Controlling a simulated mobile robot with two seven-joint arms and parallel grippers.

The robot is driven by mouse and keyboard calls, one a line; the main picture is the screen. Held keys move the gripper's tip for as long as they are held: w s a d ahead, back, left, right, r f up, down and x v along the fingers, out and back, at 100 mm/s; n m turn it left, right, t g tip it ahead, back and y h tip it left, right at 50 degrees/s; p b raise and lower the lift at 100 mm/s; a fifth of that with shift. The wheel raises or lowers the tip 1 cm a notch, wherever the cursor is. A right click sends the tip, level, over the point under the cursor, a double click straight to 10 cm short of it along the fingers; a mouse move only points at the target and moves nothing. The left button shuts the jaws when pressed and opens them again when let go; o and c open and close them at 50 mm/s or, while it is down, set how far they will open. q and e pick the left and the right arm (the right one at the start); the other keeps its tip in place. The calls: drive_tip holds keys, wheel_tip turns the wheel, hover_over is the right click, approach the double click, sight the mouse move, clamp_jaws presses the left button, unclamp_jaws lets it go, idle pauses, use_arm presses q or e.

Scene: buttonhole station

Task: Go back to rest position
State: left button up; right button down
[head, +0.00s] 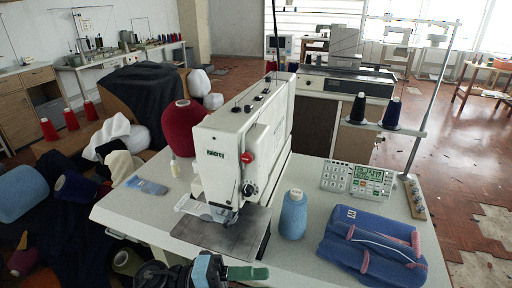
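The white buttonhole sewing machine (240,145) stands on the pale worktable (130,212). A blue thread cone (293,216) stands upright right of the plate. Folded blue garments with pink trim (372,245) lie at the table's front right.
A control panel (371,181) and thread stand (418,150) with dark cones stand at the table's right. Piled fabric and cones (75,187) crowd the left. Open floor (455,150) is at right.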

use_arm(q)
drive_tip(key=s+a+f+n+t+y+p, duration=0.1)
drive_tip(key=a+f+n+t+y, duration=0.6)
drive_tip(key=n, duration=0.6)
drive_tip(key=s+a+f+n+t+y, duration=0.1)
drive_tip(key=a+f+n+t+y, duration=0.5)
drive_tip(key=n+t, duration=0.55)
drive_tip(key=s+a+f+n+g+y, duration=0.2)
drive_tip(key=s+a+f+n+g, duration=0.1)
drive_tip(key=s+f, duration=0.4)
drive_tip(key=s+a+f+n+g+y, duration=0.2)
drive_tip(key=s+a+f+n+g, duration=0.2)
drive_tip(key=s+f, duration=0.4)
drive_tip(key=s+n+g, duration=0.1)
drive_tip(key=s+g, duration=0.1)
drive_tip(key=s, duration=0.1)
drive_tip(key=shift+s+p, duration=0.3)
drive_tip(key=shift+p, duration=0.1)
use_arm(e)
drive_tip(key=w+r, duration=0.2)
drive_tip(key=shift+w+d+r+t, duration=0.1)
drive_tip(key=shift+d+r+t, duration=0.05)
drive_tip(key=shift+r+t, duration=0.25)
use_arm(q)
drive_tip(key=shift+n, duration=0.25)
use_arm(e)
drive_tip(key=shift+d, duration=0.1)
